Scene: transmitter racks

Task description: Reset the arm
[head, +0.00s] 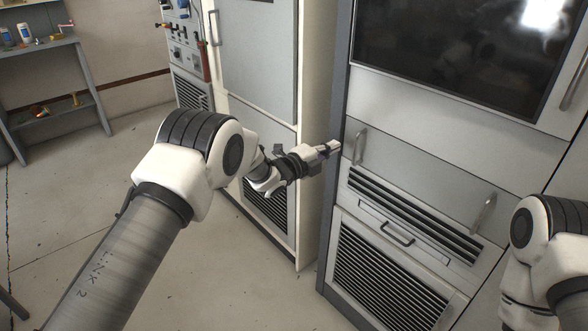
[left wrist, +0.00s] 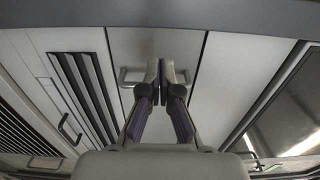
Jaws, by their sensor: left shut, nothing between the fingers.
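My left arm reaches in from the left in the head view, and my left gripper (head: 333,147) is in front of the rack's drawer panel, by its left handle (head: 360,146). In the left wrist view the two fingers (left wrist: 166,75) are together and shut, with nothing between them. A handle (left wrist: 131,77) shows behind the fingers there; I cannot tell whether they touch it. Part of my right arm shows at the right edge of the head view; its gripper is out of view.
The near rack has a dark glass window (head: 455,45), a second panel handle (head: 484,212), vents and a lower handle (head: 397,233). Another rack cabinet (head: 250,60) stands to the left. A grey shelf table (head: 45,85) with bottles is at the far left. Floor (head: 240,290) between is clear.

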